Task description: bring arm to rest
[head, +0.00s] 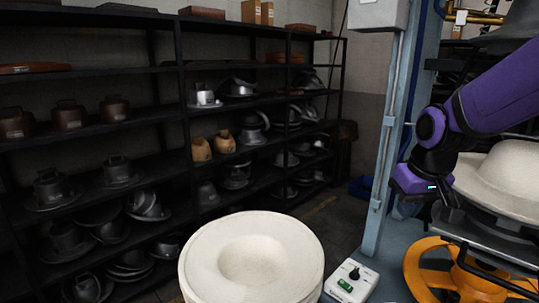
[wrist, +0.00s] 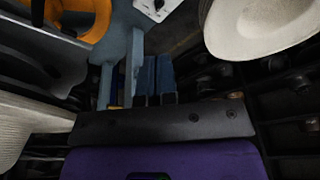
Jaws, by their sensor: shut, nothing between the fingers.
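My purple arm comes in from the upper right in the head view and bends down at its dark joint. My gripper shows at the arm's end in the wrist view (wrist: 156,99), with its short dark fingers together and nothing held. In the head view the hand is beside a cream felt hat (head: 507,178), which sits on the press at the right edge. I cannot tell whether the hand touches the hat. Part of the hat is cut off by the frame, and the fingers are hard to make out in the head view.
A round cream felt piece (head: 225,237) stands at front centre. A white control box (head: 352,281) with a green button is right of it. An orange handwheel (head: 418,270) is below the press. A blue-grey post (head: 386,140) stands left of my arm. Dark shelves (head: 182,100) of metal moulds fill the left.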

